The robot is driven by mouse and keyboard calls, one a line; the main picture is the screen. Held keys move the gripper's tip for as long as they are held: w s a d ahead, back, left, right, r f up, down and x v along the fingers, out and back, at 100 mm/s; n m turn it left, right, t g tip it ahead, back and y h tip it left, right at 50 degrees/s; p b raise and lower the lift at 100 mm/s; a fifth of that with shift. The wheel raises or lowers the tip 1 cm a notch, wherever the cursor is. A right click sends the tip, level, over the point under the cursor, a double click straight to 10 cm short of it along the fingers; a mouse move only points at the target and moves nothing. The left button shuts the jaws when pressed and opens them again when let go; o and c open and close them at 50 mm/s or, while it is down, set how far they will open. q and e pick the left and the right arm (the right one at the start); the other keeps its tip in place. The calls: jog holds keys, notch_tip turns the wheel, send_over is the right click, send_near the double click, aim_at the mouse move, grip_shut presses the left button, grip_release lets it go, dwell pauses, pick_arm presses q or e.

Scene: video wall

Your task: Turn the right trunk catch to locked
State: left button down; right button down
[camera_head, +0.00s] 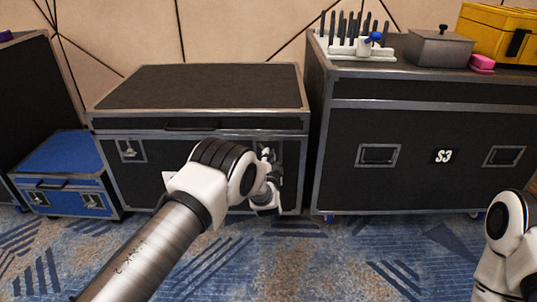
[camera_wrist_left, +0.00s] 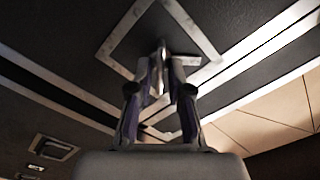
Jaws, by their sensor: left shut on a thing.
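The black trunk (camera_head: 205,88) with metal edging stands closed in the middle of the head view. Its right catch is mostly hidden behind my left gripper (camera_head: 267,158) in the head view. In the left wrist view the catch's square silver plate (camera_wrist_left: 199,34) surrounds a dark recess. My left gripper (camera_wrist_left: 161,78) is shut on the small metal catch knob (camera_wrist_left: 163,52) at that plate. I cannot tell from the pictures how far the catch is turned. The left catch (camera_head: 131,150) on the trunk front is in plain view. My right gripper is out of view.
A large black case (camera_head: 420,140) marked S3 stands close on the right, with a white tool rack (camera_head: 350,45), a grey box (camera_head: 438,48) and a yellow case (camera_head: 492,32) on top. A small blue case (camera_head: 65,160) stands at left. Patterned carpet (camera_head: 350,260) in front is clear.

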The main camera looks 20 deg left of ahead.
pick_arm(q)
jog(key=shift+w+r+m+p, duration=0.15)
jog(key=shift+m+p, duration=0.15)
jog(key=shift+m, duration=1.75)
jog(key=shift+w+r+m+p, duration=0.1)
jog(key=shift+m+p, duration=0.15)
jog(key=shift+m, duration=1.8)
jog(key=c, duration=1.3)
grip_release()
jog(key=shift+f, duration=0.2)
jog(key=shift+s+f, duration=0.15)
jog(key=shift+f, duration=0.1)
jog(key=shift+d, duration=0.1)
